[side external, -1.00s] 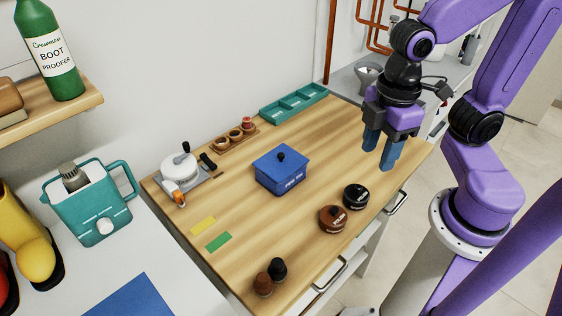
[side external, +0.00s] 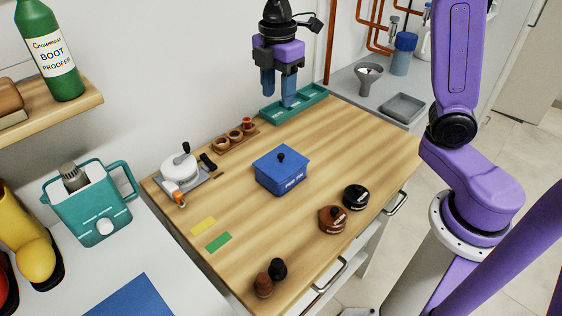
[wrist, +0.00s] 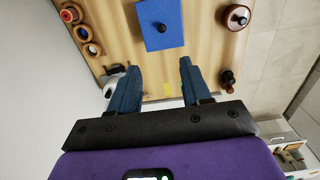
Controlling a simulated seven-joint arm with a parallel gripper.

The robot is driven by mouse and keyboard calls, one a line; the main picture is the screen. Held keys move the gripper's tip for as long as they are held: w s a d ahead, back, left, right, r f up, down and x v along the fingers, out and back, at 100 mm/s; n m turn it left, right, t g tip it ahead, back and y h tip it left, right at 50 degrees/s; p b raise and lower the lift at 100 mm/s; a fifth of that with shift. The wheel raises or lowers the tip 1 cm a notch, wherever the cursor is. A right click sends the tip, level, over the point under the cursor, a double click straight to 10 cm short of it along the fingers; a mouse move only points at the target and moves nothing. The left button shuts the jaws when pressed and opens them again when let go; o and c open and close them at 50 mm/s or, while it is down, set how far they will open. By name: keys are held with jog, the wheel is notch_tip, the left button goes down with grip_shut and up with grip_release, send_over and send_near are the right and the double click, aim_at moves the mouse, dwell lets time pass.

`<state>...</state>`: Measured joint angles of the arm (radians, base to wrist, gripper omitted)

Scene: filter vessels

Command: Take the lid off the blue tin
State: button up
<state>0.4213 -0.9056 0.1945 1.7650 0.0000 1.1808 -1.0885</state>
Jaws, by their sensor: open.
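The blue tin (side external: 282,176) stands on the wooden bench with its blue lid (side external: 280,160) on, a black knob (side external: 281,157) at the lid's centre. The tin's front carries white lettering. In the wrist view the lid (wrist: 160,30) shows from above, beyond my fingertips, with its dark knob (wrist: 162,28). My gripper (side external: 278,98) is open and empty. It is raised near the back of the bench, pointing down, apart from the tin. Its two blue fingers also show in the wrist view (wrist: 157,80), with a wide gap between them.
A teal divided tray (side external: 308,98) and a wooden holder with small cups (side external: 235,136) lie along the back. A white round device (side external: 181,168) stands left. Brown (side external: 333,219) and black (side external: 356,197) round tins sit right of the blue tin, two dark knobbed pieces (side external: 270,278) in front.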

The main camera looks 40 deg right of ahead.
send_over(281, 154)
jog(key=f, duration=1.1)
jog(key=shift+w+a+f, duration=0.1)
jog(key=shift+a+f, duration=0.1)
jog(key=shift+f, duration=0.05)
jog(key=shift+d+f, duration=0.15)
jog(key=shift+f, duration=2.5)
grip_shut()
